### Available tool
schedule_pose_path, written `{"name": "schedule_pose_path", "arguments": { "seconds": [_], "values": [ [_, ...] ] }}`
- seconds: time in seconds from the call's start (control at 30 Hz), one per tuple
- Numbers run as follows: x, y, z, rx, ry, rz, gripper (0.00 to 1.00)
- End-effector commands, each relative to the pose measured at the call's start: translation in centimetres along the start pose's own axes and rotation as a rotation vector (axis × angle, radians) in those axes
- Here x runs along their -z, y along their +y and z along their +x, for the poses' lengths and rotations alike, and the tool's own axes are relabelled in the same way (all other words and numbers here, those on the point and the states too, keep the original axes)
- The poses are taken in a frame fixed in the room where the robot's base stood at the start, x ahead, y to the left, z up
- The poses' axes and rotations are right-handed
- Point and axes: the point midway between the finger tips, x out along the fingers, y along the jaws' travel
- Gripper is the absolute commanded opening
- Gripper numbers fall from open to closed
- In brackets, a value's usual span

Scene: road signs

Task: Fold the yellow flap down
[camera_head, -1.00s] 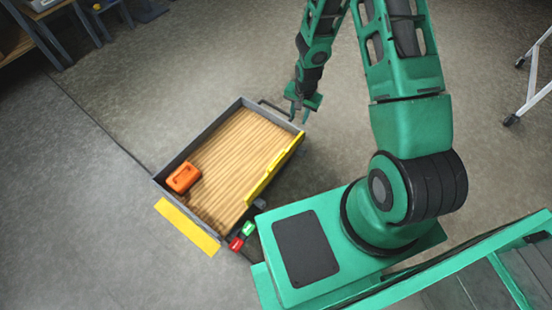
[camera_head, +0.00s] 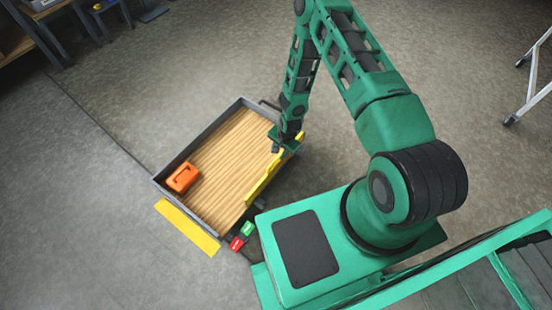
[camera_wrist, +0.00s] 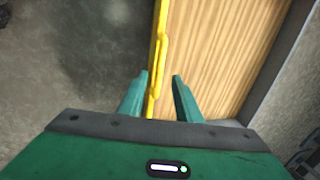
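A grey-walled bed with a wooden floor (camera_head: 222,155) stands on the ground in the head view. The yellow flap (camera_head: 260,184) along its right side stands up; it also shows in the wrist view (camera_wrist: 161,52) as a narrow strip with a raised handle-like part. A second yellow flap (camera_head: 187,227) at the bed's lower-left end lies folded outward. My gripper (camera_head: 279,148) is at the upper part of the right-side flap. In the wrist view my gripper (camera_wrist: 160,76) is open, one finger on each side of the strip. I cannot tell whether either finger touches it.
An orange canister (camera_head: 183,177) rests on the wooden floor near the left wall. A white stand (camera_head: 530,88) is at the upper right. The floor right of the bed is mostly clear.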

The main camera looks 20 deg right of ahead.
Motion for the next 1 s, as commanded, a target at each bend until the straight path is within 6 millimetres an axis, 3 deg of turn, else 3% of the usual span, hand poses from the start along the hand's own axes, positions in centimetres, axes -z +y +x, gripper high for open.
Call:
{"name": "schedule_pose_path", "arguments": {
  "seconds": [0.2,0.4,0.8,0.93,1.0],
  "values": [
    [-0.1,0.1,3.6,-0.001,-0.001,0.000,0.31],
    [-0.1,0.0,5.6,0.000,-0.001,-0.001,0.31],
    [0.0,0.0,6.2,0.000,0.000,-0.001,0.31],
    [0.0,0.0,6.2,0.000,0.000,-0.001,0.02],
    [0.0,0.0,6.2,0.000,0.000,-0.001,0.00]
  ]
}}
